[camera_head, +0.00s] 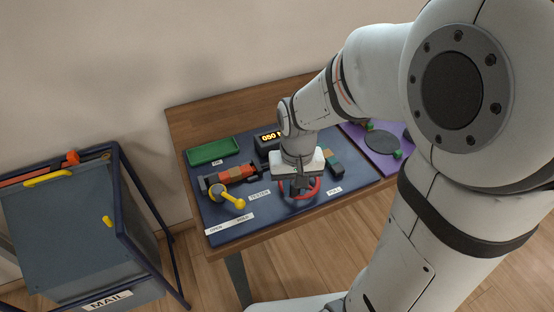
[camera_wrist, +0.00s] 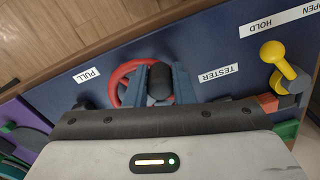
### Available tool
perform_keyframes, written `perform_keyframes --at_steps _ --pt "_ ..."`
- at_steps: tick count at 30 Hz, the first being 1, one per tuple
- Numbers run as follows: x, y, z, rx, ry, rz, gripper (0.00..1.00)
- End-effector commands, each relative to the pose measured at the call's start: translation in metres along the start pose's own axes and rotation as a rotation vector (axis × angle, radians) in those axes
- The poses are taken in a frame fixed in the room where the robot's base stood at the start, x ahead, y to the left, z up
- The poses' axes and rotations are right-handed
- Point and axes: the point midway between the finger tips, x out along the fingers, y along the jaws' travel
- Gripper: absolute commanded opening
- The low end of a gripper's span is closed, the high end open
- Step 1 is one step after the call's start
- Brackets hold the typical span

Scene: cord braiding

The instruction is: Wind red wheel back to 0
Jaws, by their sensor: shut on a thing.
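The red wheel (camera_head: 314,187) lies on the dark blue board near its front edge. It also shows in the wrist view (camera_wrist: 121,76), partly hidden behind my fingers. My gripper (camera_head: 297,188) is over the wheel from above. In the wrist view its two blue-grey fingers (camera_wrist: 160,85) are shut on a dark rounded knob (camera_wrist: 160,78) at the wheel's rim. A display (camera_head: 268,137) behind my gripper shows yellow digits that start with "050"; the rest is hidden by my wrist.
A yellow lever (camera_head: 233,200) stands at the board's left front, by the OPEN and HOLD label. A red and orange block row (camera_head: 236,174) and a green tray (camera_head: 213,151) lie behind it. A purple mat (camera_head: 368,142) is at right. A blue mail cart (camera_head: 75,230) stands left of the table.

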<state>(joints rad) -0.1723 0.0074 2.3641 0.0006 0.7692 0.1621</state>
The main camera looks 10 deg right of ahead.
Motion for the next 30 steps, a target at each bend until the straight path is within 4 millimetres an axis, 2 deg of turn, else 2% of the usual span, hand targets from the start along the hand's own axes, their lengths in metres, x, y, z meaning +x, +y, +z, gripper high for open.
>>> perform_keyframes --at_steps 4,11,20,30 --pt "0.000 0.020 0.006 0.005 -0.004 0.000 0.00" --pt "0.001 0.021 0.006 0.000 -0.003 0.000 0.00" --pt "0.001 0.035 0.004 0.000 -0.004 0.000 0.00" --pt "0.001 0.035 0.004 -0.001 -0.003 0.000 0.00"
